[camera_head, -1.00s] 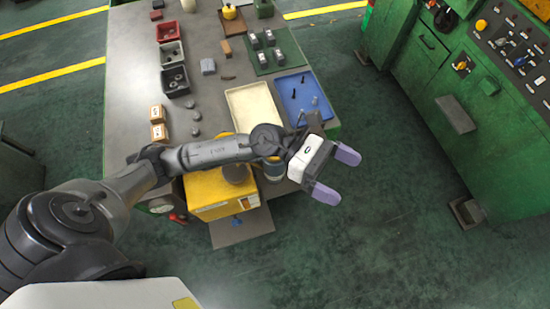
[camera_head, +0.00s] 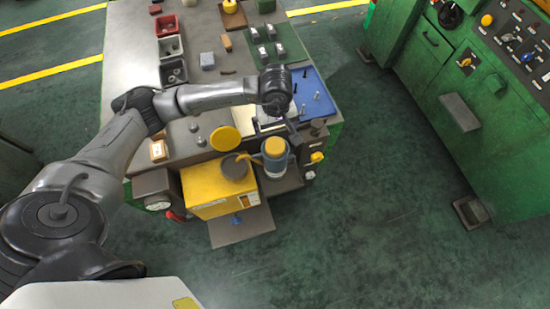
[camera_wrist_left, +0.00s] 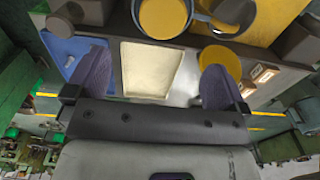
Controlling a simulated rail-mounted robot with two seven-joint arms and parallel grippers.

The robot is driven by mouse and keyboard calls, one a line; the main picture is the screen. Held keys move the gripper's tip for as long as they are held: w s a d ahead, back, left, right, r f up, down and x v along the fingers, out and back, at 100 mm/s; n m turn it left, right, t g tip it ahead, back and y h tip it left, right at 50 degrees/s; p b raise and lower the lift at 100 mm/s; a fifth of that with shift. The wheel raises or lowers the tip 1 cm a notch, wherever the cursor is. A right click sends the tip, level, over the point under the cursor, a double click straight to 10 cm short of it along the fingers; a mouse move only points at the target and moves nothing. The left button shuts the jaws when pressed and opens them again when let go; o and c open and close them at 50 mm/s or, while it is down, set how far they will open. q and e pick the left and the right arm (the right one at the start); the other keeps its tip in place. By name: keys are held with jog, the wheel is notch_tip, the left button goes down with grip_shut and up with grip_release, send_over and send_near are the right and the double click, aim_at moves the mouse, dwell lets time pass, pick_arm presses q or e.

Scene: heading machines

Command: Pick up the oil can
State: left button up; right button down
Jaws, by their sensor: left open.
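The oil can (camera_head: 275,162) is a blue-grey can with a yellow top and a side handle. It stands upright at the table's near end, right of the yellow box. In the head view, my wrist (camera_head: 275,90) is just beyond the can and hides most of the gripper. The gripper appears apart from the can.
The yellow box (camera_head: 205,192) with a grey round piece stands left of the can. A yellow disc (camera_head: 225,138) is behind it. A blue tray (camera_head: 318,98) lies to the right, and a cream tray (camera_wrist_left: 150,68) is partly hidden.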

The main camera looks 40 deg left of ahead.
pick_arm(q)
send_over(275, 145)
jog(key=f, duration=0.4)
jog(key=shift+w+f+p, duration=0.25)
jog(key=shift+f+p, duration=0.1)
jog(key=shift+s+f+p, duration=0.1)
jog(key=shift+f+p, duration=0.25)
jog(key=shift+f, duration=0.05)
jog(key=f, duration=0.1)
jog(key=f+p, duration=0.1)
jog(key=f, duration=0.1)
jog(key=shift+s+d+f, duration=0.15)
jog(key=shift+s, duration=0.1)
jog(key=shift+f, duration=0.6)
jog(key=c, duration=1.7)
jog(key=shift+c, duration=0.3)
jog(key=shift+w+r, duration=0.1)
jog(key=shift+r, duration=0.1)
